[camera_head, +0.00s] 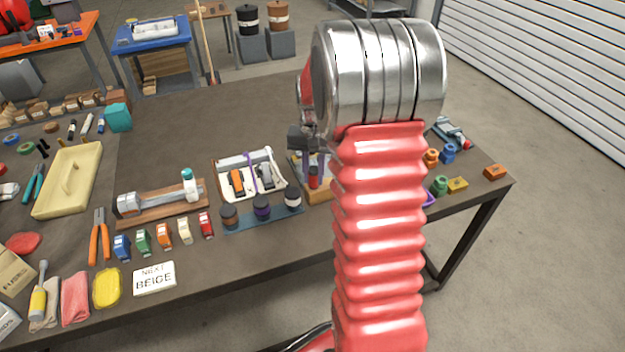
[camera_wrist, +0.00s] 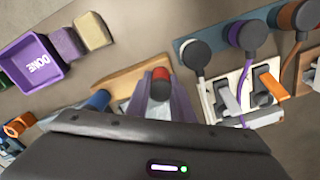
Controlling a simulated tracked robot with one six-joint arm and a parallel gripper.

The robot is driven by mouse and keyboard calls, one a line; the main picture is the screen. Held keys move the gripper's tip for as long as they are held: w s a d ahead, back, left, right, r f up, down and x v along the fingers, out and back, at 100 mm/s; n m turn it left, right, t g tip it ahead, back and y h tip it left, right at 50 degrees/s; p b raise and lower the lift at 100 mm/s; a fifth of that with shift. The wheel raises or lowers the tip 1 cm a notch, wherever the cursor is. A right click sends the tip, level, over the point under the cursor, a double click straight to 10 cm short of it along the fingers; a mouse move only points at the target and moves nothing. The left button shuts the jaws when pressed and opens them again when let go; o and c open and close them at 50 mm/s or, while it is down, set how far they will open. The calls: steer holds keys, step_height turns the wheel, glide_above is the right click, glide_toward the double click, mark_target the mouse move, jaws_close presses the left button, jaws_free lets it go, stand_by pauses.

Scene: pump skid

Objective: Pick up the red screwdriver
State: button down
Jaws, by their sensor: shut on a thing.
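The red screwdriver (camera_head: 314,177) shows as a small red and dark piece under my gripper (camera_head: 315,164), at the wooden holder (camera_head: 319,196). In the wrist view the red end of the screwdriver (camera_wrist: 160,74) shows between the purple fingers of my gripper (camera_wrist: 163,95). The fingers are closed on it from both sides. My arm and the gripper body hide much of the screwdriver and holder, and I cannot tell whether the screwdriver is clear of the holder.
Left of the holder are a white rack (camera_head: 250,178) with cables and a blue strip (camera_head: 262,220) with several dark-topped knobs. Colored blocks (camera_head: 458,184) lie to the right near the table edge. A purple DONE bin (camera_wrist: 32,65) is at left in the wrist view.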

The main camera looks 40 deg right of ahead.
steer(key=shift+r, duration=0.15)
step_height(320, 180, up, 10)
steer(key=shift+f, duration=0.1)
stand_by(0.4)
steer(key=shift+a, duration=0.1)
stand_by(0.5)
